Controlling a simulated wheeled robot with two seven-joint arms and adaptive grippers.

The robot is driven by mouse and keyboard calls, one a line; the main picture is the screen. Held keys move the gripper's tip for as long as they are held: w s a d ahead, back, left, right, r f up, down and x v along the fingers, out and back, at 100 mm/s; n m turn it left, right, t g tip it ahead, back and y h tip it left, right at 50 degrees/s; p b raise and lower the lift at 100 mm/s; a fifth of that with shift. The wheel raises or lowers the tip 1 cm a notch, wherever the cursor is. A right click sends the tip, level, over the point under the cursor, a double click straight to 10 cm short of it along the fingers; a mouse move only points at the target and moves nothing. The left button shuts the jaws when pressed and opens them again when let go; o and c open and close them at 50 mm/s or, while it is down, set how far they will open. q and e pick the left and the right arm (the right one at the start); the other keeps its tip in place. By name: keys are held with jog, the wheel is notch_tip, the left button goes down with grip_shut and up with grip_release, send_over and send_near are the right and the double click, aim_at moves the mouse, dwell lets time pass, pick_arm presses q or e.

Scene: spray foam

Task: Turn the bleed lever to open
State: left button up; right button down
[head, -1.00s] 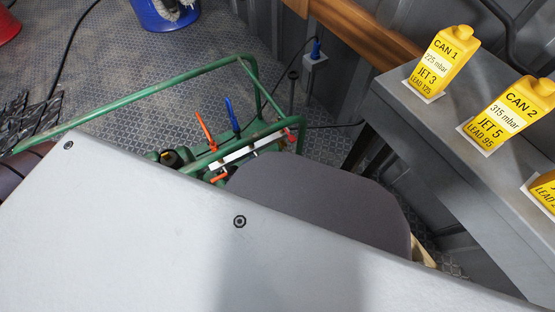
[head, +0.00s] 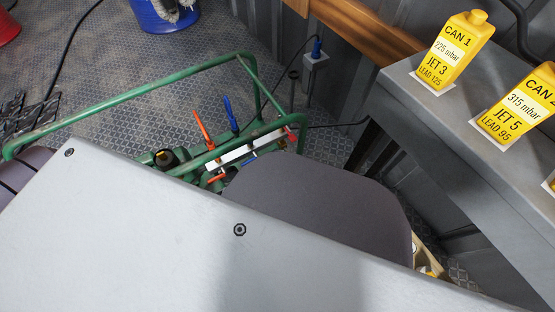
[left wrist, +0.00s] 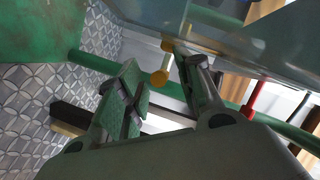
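A green tubular-framed machine (head: 112,103) stands on the floor, with an orange lever (head: 203,128), a blue lever (head: 231,113) and a white strip (head: 232,153). I cannot tell which part is the bleed lever. In the left wrist view, my left gripper (left wrist: 157,68) is open, its two fingers apart on either side of a small yellow cylindrical piece (left wrist: 160,77); contact is not clear. A red handle (left wrist: 253,98) is to the right of the fingers. In the head view my own body and arm hide the left gripper. My right gripper is not in view.
A grey bench at right (head: 412,105) carries yellow cans, including CAN 1 (head: 457,50) and CAN 2 (head: 517,103). A blue bucket (head: 165,14) and a red container (head: 8,28) stand at the back. A green bar (left wrist: 90,62) passes close behind the fingers.

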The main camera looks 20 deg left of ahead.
pick_arm(q)
grip_shut()
dwell(0.3)
jog(key=shift+f+t, duration=0.35)
jog(key=shift+t, duration=0.05)
jog(key=shift+f+n+t+h, duration=0.4)
jog(key=shift+t+h, duration=0.1)
jog(key=shift+t, duration=0.3)
jog(key=shift+w+f+t+b, duration=0.1)
jog(key=shift+f+t+b, duration=0.2)
jog(key=shift+t, duration=0.1)
jog(key=shift+w+d+f+n+t+h, duration=0.1)
jog(key=shift+f+n+t+h, duration=0.15)
jog(key=shift+t, duration=0.3)
jog(key=shift+w+f+n+t, duration=0.1)
jog(key=shift+f+n+t, duration=0.1)
jog(key=shift+n+t, duration=0.25)
jog(key=shift+w+d+f+n+t+h, duration=0.1)
jog(key=shift+f+n+t+h, duration=0.1)
jog(key=shift+t, duration=0.4)
dwell(0.9)
